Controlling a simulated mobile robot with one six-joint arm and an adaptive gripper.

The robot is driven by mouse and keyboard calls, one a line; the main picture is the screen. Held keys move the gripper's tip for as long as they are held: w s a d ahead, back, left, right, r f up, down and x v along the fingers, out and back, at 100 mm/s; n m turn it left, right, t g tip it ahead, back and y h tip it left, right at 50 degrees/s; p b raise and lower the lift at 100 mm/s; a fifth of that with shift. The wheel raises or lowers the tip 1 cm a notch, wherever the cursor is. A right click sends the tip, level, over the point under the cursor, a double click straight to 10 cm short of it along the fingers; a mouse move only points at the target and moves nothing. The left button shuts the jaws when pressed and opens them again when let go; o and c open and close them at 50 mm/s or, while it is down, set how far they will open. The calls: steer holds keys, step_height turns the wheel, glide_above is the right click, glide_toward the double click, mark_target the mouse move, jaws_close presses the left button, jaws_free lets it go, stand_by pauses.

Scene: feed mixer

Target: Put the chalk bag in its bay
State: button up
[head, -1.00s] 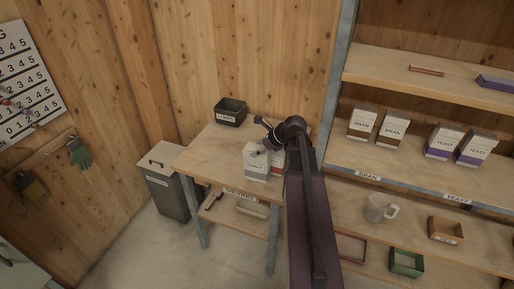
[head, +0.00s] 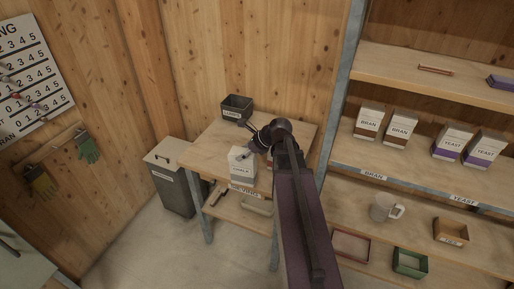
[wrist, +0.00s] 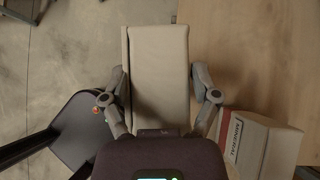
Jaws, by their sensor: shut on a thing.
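The chalk bag (head: 242,165) is a pale bag with a CHALK label, near the front edge of the wooden bench (head: 205,155). My gripper (head: 249,152) is shut on it from above. In the wrist view the bag (wrist: 158,70) lies between the two fingers of my gripper (wrist: 160,88), with floor to its left and bench top to its right. I cannot tell whether its base touches the bench. I see no bay labelled for chalk.
A mineral bag (wrist: 262,145) stands close on the right. A dark bin (head: 236,108) is at the bench's back; a lidded grey bin (head: 172,185) stands left. Right, a shelf (head: 350,150) holds bran bags (head: 400,129), yeast bags (head: 484,149) and a mug (head: 384,208).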

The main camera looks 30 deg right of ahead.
steer(key=s+a+n+g, duration=0.1)
steer(key=s+a, duration=0.1)
steer(key=a, duration=1.3)
steer(key=shift+n+y, duration=0.3)
steer(key=shift+y, duration=0.1)
steer(key=shift+s, duration=0.1)
